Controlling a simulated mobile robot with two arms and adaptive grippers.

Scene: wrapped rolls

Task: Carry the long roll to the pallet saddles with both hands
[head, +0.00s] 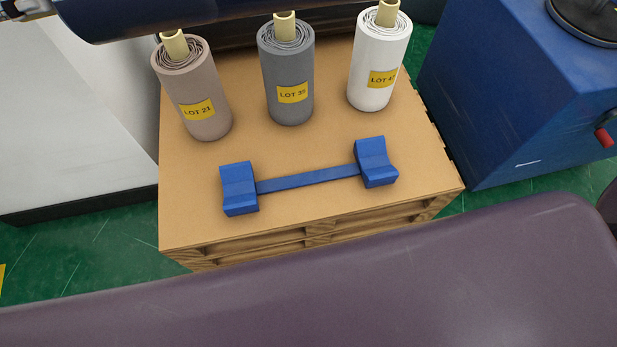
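The blue pallet saddles (239,189) (375,163) are two notched blocks joined by a flat blue bar (308,179). They sit empty on the cardboard-topped pallet (300,222). A dark navy cylinder (200,14), which looks like the long roll, crosses the top edge of the head view above the far side of the pallet. Most of it is cut off. A grey metal part of my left gripper or wrist (25,9) shows in the top left corner, close to the cylinder's left end. Its fingers cannot be made out. My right gripper is out of view.
Three wrapped rolls stand upright at the pallet's back: beige (191,92), grey (287,75) and white (379,62), with pale cores sticking up. A blue machine (520,95) with a red knob stands right. A pale block (70,120) stands left.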

